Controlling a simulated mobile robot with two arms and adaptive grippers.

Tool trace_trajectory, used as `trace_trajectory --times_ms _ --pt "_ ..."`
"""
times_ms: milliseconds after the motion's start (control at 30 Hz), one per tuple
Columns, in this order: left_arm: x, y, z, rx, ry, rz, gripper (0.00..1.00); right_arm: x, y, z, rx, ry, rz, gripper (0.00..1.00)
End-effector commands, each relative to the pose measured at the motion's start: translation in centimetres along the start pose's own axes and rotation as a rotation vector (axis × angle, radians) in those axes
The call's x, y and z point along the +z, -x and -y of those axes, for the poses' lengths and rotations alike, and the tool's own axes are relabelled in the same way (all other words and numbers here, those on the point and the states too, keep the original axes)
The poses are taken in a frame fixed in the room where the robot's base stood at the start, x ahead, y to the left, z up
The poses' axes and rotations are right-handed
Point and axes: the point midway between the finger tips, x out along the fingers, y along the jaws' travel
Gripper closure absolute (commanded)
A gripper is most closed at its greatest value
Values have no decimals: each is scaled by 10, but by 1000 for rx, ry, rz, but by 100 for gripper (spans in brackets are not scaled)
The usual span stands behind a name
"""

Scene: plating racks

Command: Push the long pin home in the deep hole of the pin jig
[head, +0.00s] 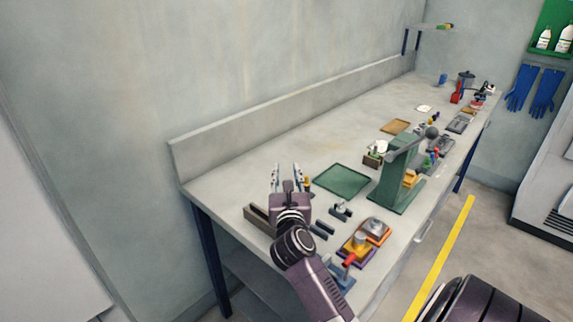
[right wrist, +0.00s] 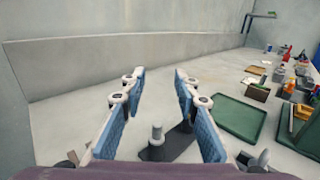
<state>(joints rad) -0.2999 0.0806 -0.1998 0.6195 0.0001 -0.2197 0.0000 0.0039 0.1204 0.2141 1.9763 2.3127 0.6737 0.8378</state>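My right gripper (head: 287,170) is open over the near left end of the bench, its two fingers apart. In the right wrist view its blue-padded fingers (right wrist: 158,85) are spread with nothing clamped between them. Low in the gap a grey pin (right wrist: 157,135) stands upright by a dark flat block (right wrist: 180,146), which looks like the pin jig; it is partly hidden by the right finger. How deep the pin sits cannot be told. In the head view my gripper hides this spot. My left gripper is not in view.
A brown block (head: 257,217) lies left of my gripper. A green mat (head: 343,181) and a green press (head: 398,184) stand to the right. Small trays with metal parts (head: 376,230) sit at the front edge. The bench is clear toward the back wall.

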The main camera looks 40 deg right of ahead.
Motion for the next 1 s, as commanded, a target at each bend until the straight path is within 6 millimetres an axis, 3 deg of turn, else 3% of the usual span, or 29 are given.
trace_trajectory --times_ms 100,233,900,1000 --pt "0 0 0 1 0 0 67 21 0 -1 2 -1 3 71" --pt "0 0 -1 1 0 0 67 34 0 -1 1 0 1 71" --pt "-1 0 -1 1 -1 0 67 38 0 -1 2 3 0 71" --pt "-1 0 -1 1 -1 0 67 46 3 -3 11 37 35 71"
